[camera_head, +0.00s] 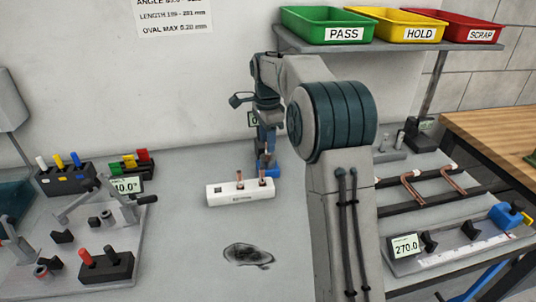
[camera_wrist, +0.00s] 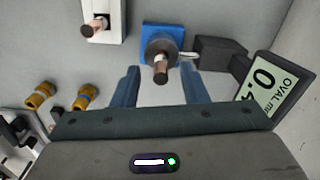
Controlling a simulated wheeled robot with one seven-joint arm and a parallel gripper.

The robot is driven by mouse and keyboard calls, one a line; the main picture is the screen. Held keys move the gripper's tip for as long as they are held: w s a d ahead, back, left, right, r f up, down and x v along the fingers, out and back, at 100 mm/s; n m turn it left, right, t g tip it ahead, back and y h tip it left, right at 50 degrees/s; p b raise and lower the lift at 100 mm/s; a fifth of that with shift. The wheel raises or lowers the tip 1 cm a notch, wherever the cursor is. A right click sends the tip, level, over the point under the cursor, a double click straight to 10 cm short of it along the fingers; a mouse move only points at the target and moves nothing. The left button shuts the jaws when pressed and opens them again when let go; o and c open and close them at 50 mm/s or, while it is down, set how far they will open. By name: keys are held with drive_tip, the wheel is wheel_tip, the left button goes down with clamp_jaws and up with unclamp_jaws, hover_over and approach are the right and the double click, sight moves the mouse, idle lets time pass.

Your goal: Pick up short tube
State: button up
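A short copper tube (camera_wrist: 160,68) with a dark end stands in a grey round seat on a blue base (camera_wrist: 178,36), ahead of my gripper (camera_wrist: 160,84) in the wrist view. My gripper's two blue fingers are apart, with the tube roughly centred between them in the picture. I cannot tell whether the tips reach it. In the head view my gripper (camera_head: 266,138) is above the blue base (camera_head: 274,172).
A dark box and an oval gauge display (camera_wrist: 268,90) stand close right of the blue base. Yellow-banded fittings (camera_wrist: 40,95) lie left. The head view shows a lever fixture (camera_head: 90,215) left, bent copper tubes (camera_head: 450,181) on a right rack, and pass, hold and scrap trays above.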

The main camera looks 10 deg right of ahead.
wheel_tip(320, 180, down, 4)
drive_tip(key=shift+r, duration=0.1)
clamp_jaws()
drive_tip(key=shift+r, duration=0.1)
